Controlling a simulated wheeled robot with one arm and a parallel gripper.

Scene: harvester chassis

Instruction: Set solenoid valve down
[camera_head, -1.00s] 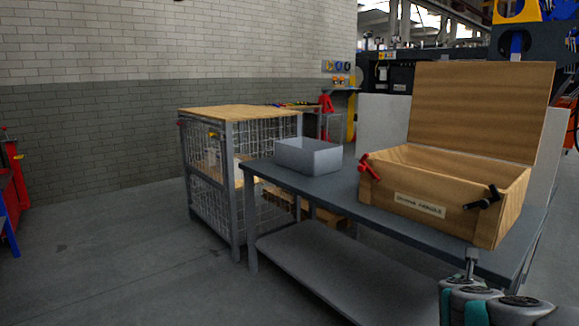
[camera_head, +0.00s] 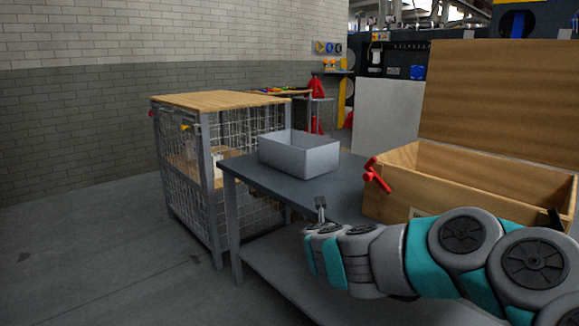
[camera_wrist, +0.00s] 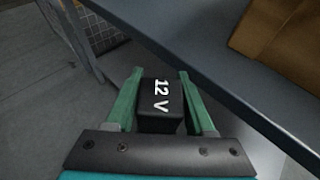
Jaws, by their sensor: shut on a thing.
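The solenoid valve shows as a black block marked "12 V" (camera_wrist: 160,105) in the wrist view. My gripper (camera_wrist: 160,76) is shut on it, with one green finger along each side. In the head view my gripper (camera_head: 320,203) is small, at the end of my grey and teal arm, in front of the table's near edge. The valve is hard to make out there. In the wrist view it lies just left of the table edge, apart from the table top. Its underside is hidden.
A dark grey table (camera_head: 330,186) holds an empty-looking grey bin (camera_head: 300,157) and an open wooden box (camera_head: 395,200) with a red clamp (camera_head: 376,177). The table top between bin and box is clear. A wire cage cart (camera_head: 208,190) stands left of the table.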

